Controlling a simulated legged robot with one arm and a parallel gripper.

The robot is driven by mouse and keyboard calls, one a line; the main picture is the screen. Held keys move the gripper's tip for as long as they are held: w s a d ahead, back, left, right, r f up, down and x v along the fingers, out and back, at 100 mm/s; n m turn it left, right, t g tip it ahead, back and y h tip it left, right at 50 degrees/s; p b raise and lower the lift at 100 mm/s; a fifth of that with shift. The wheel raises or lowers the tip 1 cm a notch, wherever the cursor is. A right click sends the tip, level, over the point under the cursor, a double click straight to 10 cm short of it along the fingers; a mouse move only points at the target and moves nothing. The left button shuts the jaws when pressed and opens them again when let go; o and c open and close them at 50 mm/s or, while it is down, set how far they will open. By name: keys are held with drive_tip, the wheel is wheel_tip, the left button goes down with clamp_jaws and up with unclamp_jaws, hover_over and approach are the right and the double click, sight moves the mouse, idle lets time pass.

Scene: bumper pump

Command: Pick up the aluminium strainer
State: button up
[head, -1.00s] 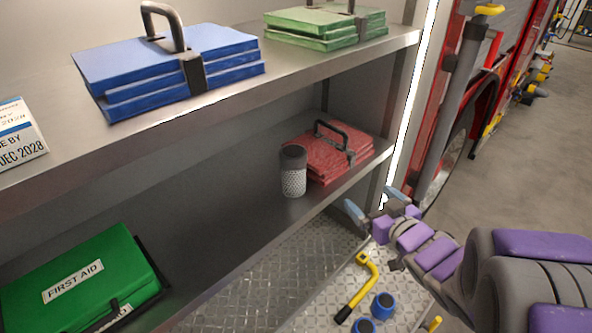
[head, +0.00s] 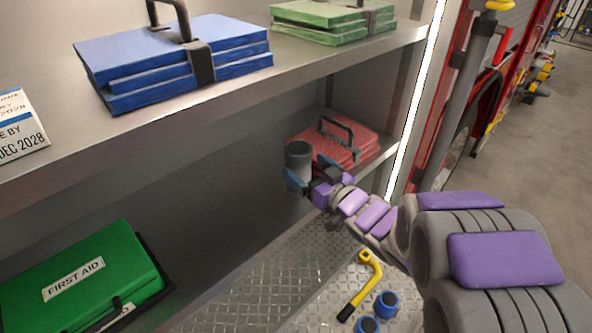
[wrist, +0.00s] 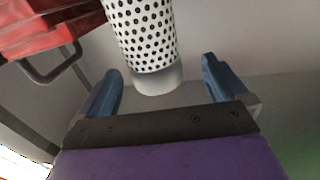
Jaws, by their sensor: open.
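The aluminium strainer (head: 299,155) is a small upright cylinder on the middle shelf, with a dark grey top. In the wrist view the strainer (wrist: 143,38) shows a white body with dark holes and a plain pale end. My gripper (head: 306,178) is at the strainer in the head view, its fingers overlapping the lower part of it. In the wrist view my gripper (wrist: 160,85) is open, with a blue finger on each side and the strainer's pale end between and just beyond them. Contact with the fingers does not show.
A red folded stack with a dark handle (head: 345,140) lies right behind the strainer. It also shows in the wrist view (wrist: 45,30). The upper shelf (head: 200,105) overhangs with blue (head: 170,62) and green (head: 330,20) stacks. A green first aid case (head: 85,280) lies lower left.

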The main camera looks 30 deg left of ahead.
drive_tip(key=shift+w+a, duration=0.15)
drive_tip(key=shift+a, duration=0.25)
drive_tip(key=shift+w+d+r, duration=0.15)
drive_tip(key=shift+w, duration=0.15)
drive_tip(key=shift+w+a+b, duration=0.2)
drive_tip(key=shift+w+b, duration=0.1)
drive_tip(key=x, duration=0.4)
drive_tip(key=shift+a+f+b, duration=0.2)
drive_tip(key=shift+a+b, duration=0.15)
drive_tip(key=shift+a, duration=0.1)
drive_tip(key=shift+d+r, duration=0.2)
drive_tip(key=shift+d, duration=0.4)
drive_tip(key=c, duration=0.4)
drive_tip(key=shift+c, duration=0.9)
drive_tip(key=shift+a+f, duration=0.1)
drive_tip(key=shift+a, duration=0.15)
drive_tip(key=c, duration=0.6)
drive_tip(key=shift+c, duration=1.4)
